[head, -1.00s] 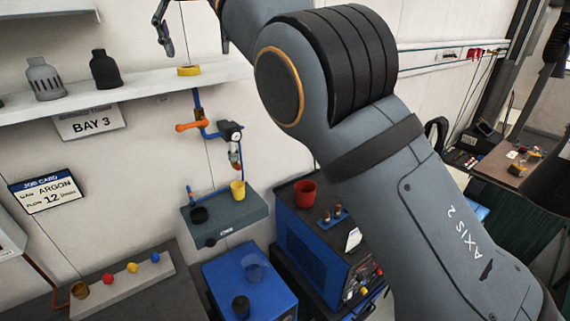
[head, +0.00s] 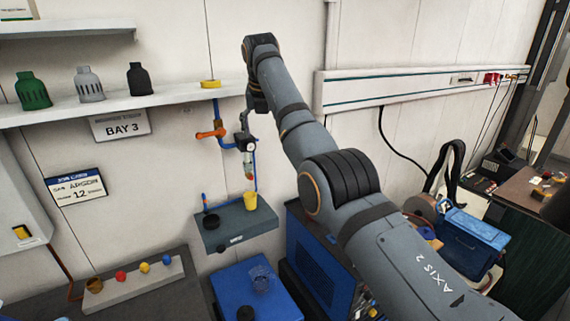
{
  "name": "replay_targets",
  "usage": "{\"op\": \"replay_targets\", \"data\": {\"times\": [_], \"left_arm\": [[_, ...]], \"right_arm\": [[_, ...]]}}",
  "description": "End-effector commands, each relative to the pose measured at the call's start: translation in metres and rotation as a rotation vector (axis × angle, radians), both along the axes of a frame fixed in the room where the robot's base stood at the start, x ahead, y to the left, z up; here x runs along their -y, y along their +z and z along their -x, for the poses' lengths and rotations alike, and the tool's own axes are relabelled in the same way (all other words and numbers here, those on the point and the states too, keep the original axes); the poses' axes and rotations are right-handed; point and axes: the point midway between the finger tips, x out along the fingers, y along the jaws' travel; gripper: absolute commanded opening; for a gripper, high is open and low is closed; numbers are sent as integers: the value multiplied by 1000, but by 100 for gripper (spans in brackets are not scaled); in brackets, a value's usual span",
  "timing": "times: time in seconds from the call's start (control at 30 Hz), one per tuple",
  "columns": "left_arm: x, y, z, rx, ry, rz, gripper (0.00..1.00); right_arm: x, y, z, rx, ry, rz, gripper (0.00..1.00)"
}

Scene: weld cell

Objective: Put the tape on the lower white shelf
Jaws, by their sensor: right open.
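The tape (head: 210,84) is a small yellow roll lying flat near the right end of the lower white shelf (head: 165,97). My right gripper (head: 248,120) hangs down to the right of the shelf end, apart from the tape, with nothing seen between its fingers. It is open, small in the picture and partly hidden by my own wrist, in front of or near the wall regulator (head: 250,150). My left gripper is not in view.
Green (head: 33,90), grey (head: 89,84) and black (head: 139,79) bottle-shaped items stand on the same shelf, left of the tape. A higher white shelf (head: 70,28) is above. A small grey wall shelf (head: 238,226) holds a yellow cup (head: 250,201).

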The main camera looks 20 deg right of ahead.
Motion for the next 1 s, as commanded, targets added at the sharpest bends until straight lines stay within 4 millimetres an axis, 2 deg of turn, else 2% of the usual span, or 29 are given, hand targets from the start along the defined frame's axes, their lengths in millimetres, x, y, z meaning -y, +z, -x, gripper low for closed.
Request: {"op": "replay_targets", "data": {"times": [0.03, 0.3, 0.5, 0.6, 1.0], "left_arm": [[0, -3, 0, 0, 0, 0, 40], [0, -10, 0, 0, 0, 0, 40], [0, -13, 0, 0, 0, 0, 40], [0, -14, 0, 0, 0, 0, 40], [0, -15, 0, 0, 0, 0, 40]], "right_arm": [[6, -13, -2, -2, -8, -1, 82], [37, -66, -9, -3, -53, -2, 82], [53, -95, -10, -2, -77, -2, 82], [58, -103, -9, -3, -84, -2, 82], [61, -111, -10, -4, -94, -4, 82]]}}
